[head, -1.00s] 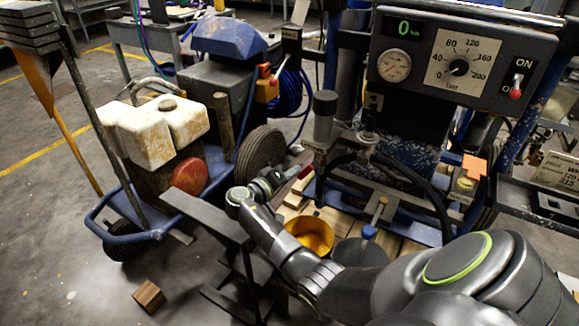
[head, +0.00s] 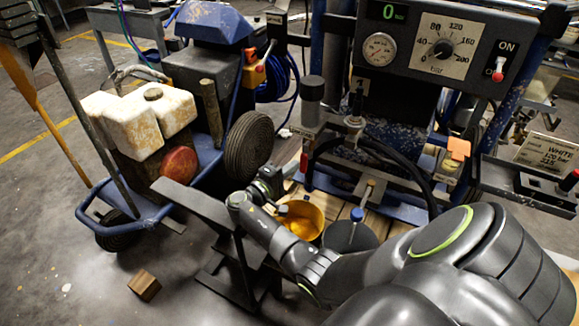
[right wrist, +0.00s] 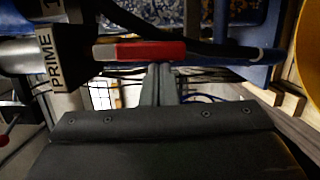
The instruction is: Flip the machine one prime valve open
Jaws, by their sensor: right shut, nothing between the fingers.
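The prime valve's red lever (right wrist: 150,51) runs across the upper part of the right wrist view. The dark valve body with the PRIME label (right wrist: 57,60) is at its left end. In the head view the lever (head: 304,162) is a small red strip below the grey cylinder. My right gripper (right wrist: 160,72) is shut and empty. Its fingertips are right at the lever's lower edge in the wrist picture; I cannot tell whether they touch. In the head view my right gripper (head: 275,180) is just left of the lever. My left gripper is not in view.
A yellow pail (head: 302,220) and a dark pail (head: 350,235) stand close to my right forearm. The gauge panel (head: 450,50) is above right. Another machine with white tanks (head: 150,120) stands left. A wooden block (head: 144,285) lies on the open floor.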

